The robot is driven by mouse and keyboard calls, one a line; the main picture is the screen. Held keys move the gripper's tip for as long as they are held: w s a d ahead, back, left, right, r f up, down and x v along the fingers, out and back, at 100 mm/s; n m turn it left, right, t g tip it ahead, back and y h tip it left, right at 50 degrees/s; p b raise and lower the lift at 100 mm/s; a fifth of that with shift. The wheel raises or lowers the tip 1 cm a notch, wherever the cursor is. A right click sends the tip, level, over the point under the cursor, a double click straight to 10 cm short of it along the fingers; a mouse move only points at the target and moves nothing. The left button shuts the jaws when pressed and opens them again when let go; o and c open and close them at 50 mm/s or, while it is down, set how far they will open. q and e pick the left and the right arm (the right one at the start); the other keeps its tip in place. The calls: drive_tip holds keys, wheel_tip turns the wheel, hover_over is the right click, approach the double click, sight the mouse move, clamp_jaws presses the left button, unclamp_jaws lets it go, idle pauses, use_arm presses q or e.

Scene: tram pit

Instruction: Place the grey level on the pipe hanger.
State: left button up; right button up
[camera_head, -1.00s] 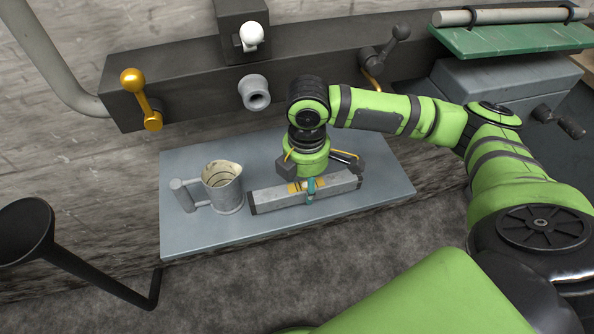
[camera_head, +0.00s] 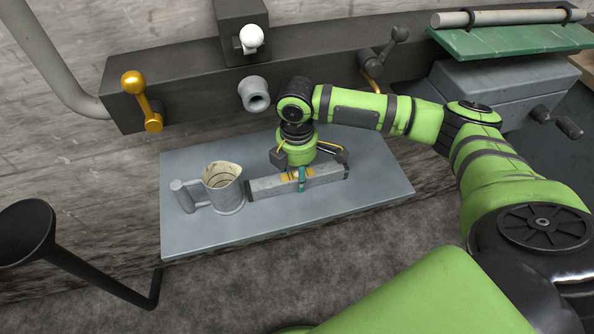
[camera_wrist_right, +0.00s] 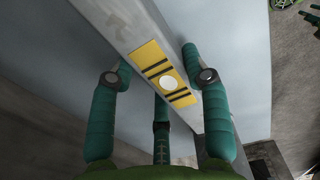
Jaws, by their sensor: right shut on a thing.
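The grey level (camera_head: 263,188) is a long bar with dark ends and a yellow label at its middle, over the blue-grey shelf right of the jug. My right gripper (camera_head: 301,177) is above its middle, with its teal fingers shut on the bar. In the wrist view the level (camera_wrist_right: 122,25) runs between the fingers (camera_wrist_right: 160,95), and its yellow label with a white spot shows. A grey pipe (camera_head: 505,15) lies in black clips above a green ledge at the upper right; I cannot tell whether this is the pipe hanger. My left gripper is not in view.
A grey measuring jug (camera_head: 226,190) stands close to the level's left end. The blue-grey shelf (camera_head: 375,200) is clear at right. Levers, including a yellow one (camera_head: 142,100), and a pipe stub (camera_head: 255,93) stick out from the dark beam behind. A black dish (camera_head: 25,230) is at left.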

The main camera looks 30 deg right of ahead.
drive_tip(key=o, duration=1.3)
drive_tip(key=shift+f, duration=0.1)
drive_tip(key=shift+c, duration=0.2)
